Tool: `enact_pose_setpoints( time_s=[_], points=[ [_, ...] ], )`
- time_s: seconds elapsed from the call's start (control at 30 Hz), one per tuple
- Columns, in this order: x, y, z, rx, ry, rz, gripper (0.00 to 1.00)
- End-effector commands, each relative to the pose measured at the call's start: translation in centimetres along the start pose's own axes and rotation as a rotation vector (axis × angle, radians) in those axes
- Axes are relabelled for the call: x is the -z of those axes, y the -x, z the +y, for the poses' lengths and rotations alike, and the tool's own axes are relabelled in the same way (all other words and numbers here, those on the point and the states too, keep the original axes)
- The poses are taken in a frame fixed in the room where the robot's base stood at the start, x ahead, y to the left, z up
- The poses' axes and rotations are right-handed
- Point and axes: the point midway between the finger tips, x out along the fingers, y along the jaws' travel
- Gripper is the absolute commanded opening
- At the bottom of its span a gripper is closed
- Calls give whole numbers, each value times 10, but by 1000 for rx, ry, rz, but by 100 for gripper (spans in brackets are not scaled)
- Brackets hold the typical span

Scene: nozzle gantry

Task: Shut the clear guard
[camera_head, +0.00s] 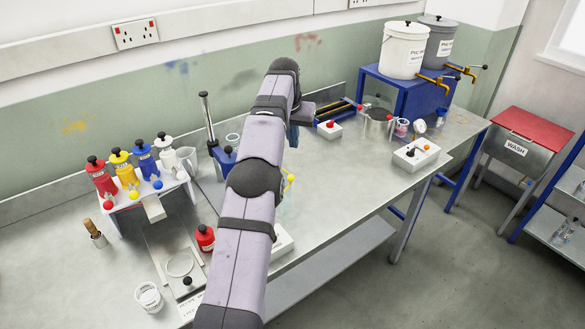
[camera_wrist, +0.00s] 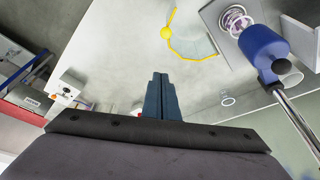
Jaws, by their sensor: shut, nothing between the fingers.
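The clear guard (camera_wrist: 190,35) shows in the wrist view as a see-through curved sheet with a yellow edge and a yellow knob (camera_wrist: 166,32). It lies beyond my fingertips, with a gap between. In the head view only a slice of the guard (camera_head: 287,205) and its yellow knob (camera_head: 291,178) show, beside my arm, which hides the rest. My gripper (camera_wrist: 161,76) is shut and empty, with its fingers together. I cannot tell how far the guard stands open.
A blue clamp (camera_wrist: 264,44) on a metal post (camera_wrist: 298,122) stands right of the guard in the wrist view. Colored bottles (camera_head: 123,170) on a white rack and a red bottle (camera_head: 205,238) stand left of my arm.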

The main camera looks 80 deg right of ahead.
Motion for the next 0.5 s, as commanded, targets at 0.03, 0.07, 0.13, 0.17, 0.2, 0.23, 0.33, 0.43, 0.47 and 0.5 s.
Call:
enact_pose_setpoints(
  time_s=[0.03,0.07,0.13,0.17,0.2,0.23,0.33,0.43,0.47,0.5],
  points=[
    [0,-2,0,0,1,-2,0],
    [0,-4,0,0,1,-2,0],
    [-1,-9,-1,0,1,-3,0],
    [-1,-12,-1,0,1,-4,0],
    [-1,-16,-1,0,1,-4,0],
    [-1,-19,-1,0,1,-4,0],
    [-1,-34,-1,0,1,-5,0],
    [-1,-51,-1,0,1,-5,0],
    [-1,-56,-1,0,1,-5,0],
    [0,-63,-1,0,1,-5,0]
  ],
)
